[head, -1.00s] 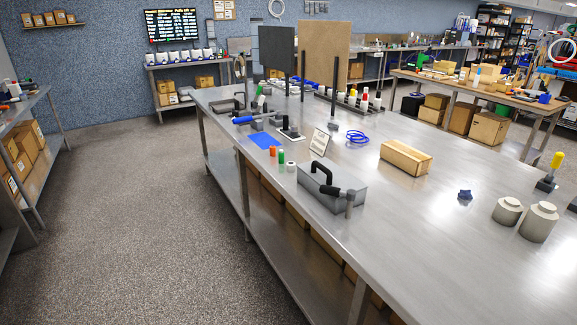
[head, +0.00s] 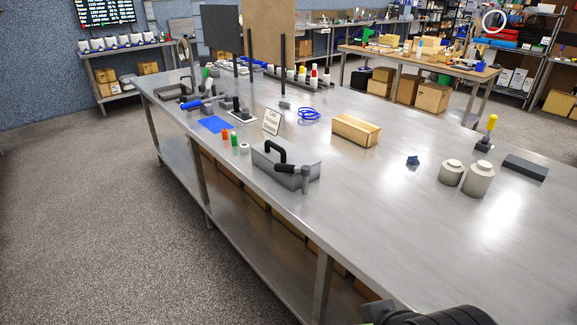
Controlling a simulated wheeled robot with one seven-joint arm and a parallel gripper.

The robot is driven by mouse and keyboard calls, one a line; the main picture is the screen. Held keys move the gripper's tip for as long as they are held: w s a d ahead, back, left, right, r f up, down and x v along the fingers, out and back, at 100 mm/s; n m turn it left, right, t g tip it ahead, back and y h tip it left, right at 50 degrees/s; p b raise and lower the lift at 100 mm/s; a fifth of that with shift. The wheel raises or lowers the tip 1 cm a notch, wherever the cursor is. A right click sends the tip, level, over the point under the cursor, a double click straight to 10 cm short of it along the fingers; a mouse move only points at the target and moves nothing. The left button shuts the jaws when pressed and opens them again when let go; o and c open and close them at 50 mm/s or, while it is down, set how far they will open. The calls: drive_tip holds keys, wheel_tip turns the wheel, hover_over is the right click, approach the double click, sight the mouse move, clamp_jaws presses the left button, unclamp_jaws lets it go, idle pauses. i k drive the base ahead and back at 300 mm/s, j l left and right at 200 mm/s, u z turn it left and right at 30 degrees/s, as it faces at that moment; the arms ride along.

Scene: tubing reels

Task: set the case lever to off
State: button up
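A grey metal case (head: 297,180) with a black arched carry handle stands near the front edge of the long steel table in the head view. A short lever with a black grip (head: 287,168) lies along its near side, close to a grey upright post (head: 305,180) at the case's front right corner. The lever looks about level and points left. I cannot read any off marking. My gripper's fingers are not in view; only a dark rounded part, likely of my arm, shows at the bottom edge.
Left of the case stand small orange, green and white pieces, a sign (head: 272,122) and a blue-handled lever device (head: 195,104). A wooden block (head: 356,130), grey weights (head: 477,179) and a yellow-handled lever (head: 490,130) stand to the right.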

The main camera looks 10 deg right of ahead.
sight(305, 171)
drive_tip(key=i+j, duration=0.3)
drive_tip(key=i+j+z, duration=0.1)
drive_tip(key=i+j, duration=0.25)
drive_tip(key=i+j+z, duration=0.1)
drive_tip(key=i+j, duration=0.2)
drive_tip(key=j, duration=0.15)
drive_tip(key=i+j, duration=0.25)
drive_tip(key=j, duration=0.2)
drive_tip(key=i+j+z, duration=0.1)
drive_tip(key=i+j, duration=0.5)
drive_tip(key=j, duration=0.2)
drive_tip(key=z, duration=0.05)
